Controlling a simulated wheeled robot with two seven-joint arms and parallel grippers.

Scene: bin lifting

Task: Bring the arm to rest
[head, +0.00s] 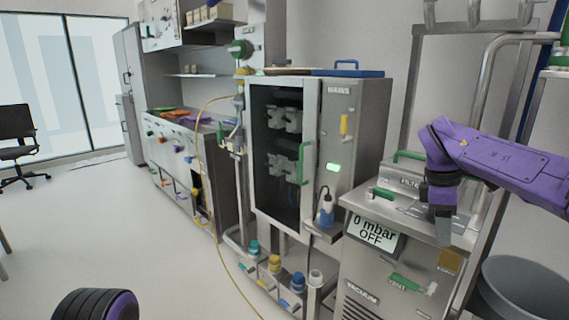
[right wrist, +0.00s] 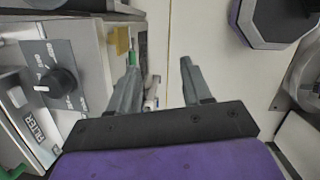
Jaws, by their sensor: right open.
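My right arm (head: 500,160) is purple and comes in from the right in the head view, in front of the vacuum unit. My right gripper (head: 443,232) hangs down at its end, close to the front of that unit. In the right wrist view the right gripper (right wrist: 157,75) has its two grey fingers apart, with nothing held between them. I cannot tell whether it touches the unit. My left gripper is not in view.
The vacuum unit (head: 365,285) has a display reading "0 mbar OFF". A steel cabinet (head: 350,120) with a glass door stands left of it. A grey bin (head: 520,288) is at the lower right. A yellow hose (head: 203,160) runs down to the floor. Open floor (head: 120,230) lies left.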

